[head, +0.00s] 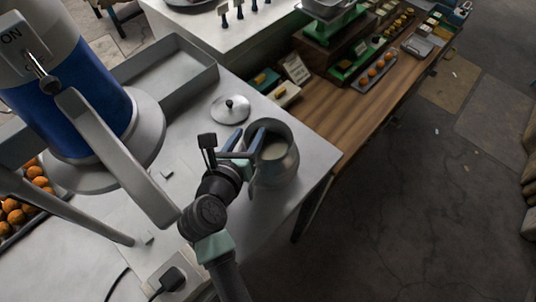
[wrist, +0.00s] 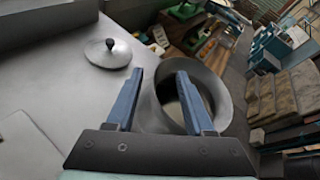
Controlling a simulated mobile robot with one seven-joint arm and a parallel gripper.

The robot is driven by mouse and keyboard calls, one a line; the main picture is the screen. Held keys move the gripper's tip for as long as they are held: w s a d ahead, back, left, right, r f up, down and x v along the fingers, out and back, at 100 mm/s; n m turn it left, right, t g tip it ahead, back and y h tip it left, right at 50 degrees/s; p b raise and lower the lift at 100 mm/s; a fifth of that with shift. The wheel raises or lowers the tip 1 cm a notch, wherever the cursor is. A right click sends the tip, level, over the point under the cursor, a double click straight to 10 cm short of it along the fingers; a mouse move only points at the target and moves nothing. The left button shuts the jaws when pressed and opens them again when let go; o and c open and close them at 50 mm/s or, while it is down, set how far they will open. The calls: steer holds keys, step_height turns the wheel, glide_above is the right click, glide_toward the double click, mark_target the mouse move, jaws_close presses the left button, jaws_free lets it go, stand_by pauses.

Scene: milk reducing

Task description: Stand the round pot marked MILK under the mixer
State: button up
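A round grey metal pot (head: 286,168) with pale liquid inside stands upright on the pale worktop, near its right edge. No MILK marking is readable. My gripper (head: 249,132) is open at the pot's left side. In the wrist view, the pot's rim (wrist: 150,108) runs between my two blue fingers (wrist: 159,71). The left finger is outside the pot and the right finger is over or inside its mouth. I cannot tell whether either finger touches the wall. The large blue and grey mixer (head: 75,108), marked ON, fills the left of the head view.
A lid (head: 231,110) with a dark knob lies behind the pot, also in the wrist view (wrist: 108,55). A grey tray (head: 180,75) is at the back. A socket with a plug (head: 172,280) is in front. A wooden counter (head: 330,100) holds goods.

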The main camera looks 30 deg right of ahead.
jaws_close()
steer(key=shift+f, duration=0.1)
stand_by(1.1)
steer(key=shift+w+r, duration=0.1)
steer(key=shift+r, duration=0.15)
